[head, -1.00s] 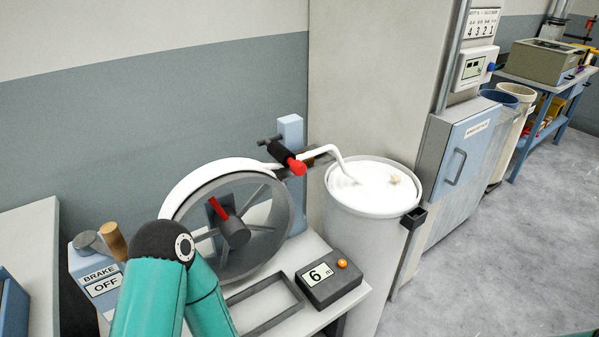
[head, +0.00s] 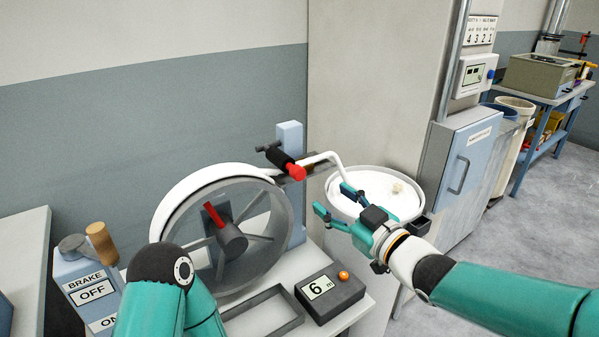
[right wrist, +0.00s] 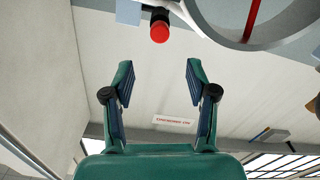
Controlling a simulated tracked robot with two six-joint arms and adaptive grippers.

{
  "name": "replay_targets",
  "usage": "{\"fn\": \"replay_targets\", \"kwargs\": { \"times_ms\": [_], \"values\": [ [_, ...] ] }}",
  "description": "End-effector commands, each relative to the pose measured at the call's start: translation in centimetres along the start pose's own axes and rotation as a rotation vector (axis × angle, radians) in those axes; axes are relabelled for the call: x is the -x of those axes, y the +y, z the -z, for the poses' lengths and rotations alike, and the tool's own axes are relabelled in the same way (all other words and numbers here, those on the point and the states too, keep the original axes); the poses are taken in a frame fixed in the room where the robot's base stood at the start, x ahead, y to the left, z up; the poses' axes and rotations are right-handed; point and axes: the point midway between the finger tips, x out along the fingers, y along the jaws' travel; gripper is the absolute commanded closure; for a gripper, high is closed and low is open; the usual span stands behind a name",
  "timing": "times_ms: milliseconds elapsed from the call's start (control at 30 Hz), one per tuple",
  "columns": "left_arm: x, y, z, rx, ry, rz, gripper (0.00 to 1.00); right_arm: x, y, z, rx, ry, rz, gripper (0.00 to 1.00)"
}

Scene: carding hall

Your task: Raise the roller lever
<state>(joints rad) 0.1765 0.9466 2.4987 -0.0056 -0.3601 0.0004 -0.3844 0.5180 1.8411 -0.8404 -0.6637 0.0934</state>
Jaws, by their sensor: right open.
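The roller lever, a black roller with a red knob at its end (head: 295,172), sits at the top right of the big wheel, beside a light-blue post. In the right wrist view the red knob (right wrist: 159,31) is at the top, beyond the gap between the fingers. My right gripper (head: 336,200) is open and empty, in front of the white can's top and to the lower right of the knob, apart from it. Its spread fingers also show in the right wrist view (right wrist: 160,72). My left gripper is out of view.
The grey wheel (head: 271,232) carries a white sliver band that runs past the roller to the white can (head: 334,197). A counter box reading 6 m (head: 330,297) and a brake box marked OFF (head: 93,292) stand near the wheel. A blue-grey cabinet (head: 470,165) stands at right.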

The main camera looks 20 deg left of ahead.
Motion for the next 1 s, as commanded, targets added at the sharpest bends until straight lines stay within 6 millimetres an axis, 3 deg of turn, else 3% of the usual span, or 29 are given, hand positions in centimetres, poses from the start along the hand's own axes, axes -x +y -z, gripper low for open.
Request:
{"fn": "replay_targets", "kwargs": {
  "times_ms": [300,500,700,1000],
  "values": [
    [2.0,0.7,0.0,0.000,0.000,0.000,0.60,-7.1,0.0,0.1,-0.002,-0.002,0.001,0.43],
    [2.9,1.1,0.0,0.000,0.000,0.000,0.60,-10.6,0.0,0.1,-0.001,-0.002,0.000,0.43],
    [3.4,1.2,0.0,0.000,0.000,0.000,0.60,-12.3,0.0,-0.1,-0.001,-0.003,-0.001,0.43],
    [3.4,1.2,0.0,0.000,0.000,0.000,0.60,-12.7,0.0,-0.1,-0.002,-0.002,-0.002,0.43]
  ]
}}
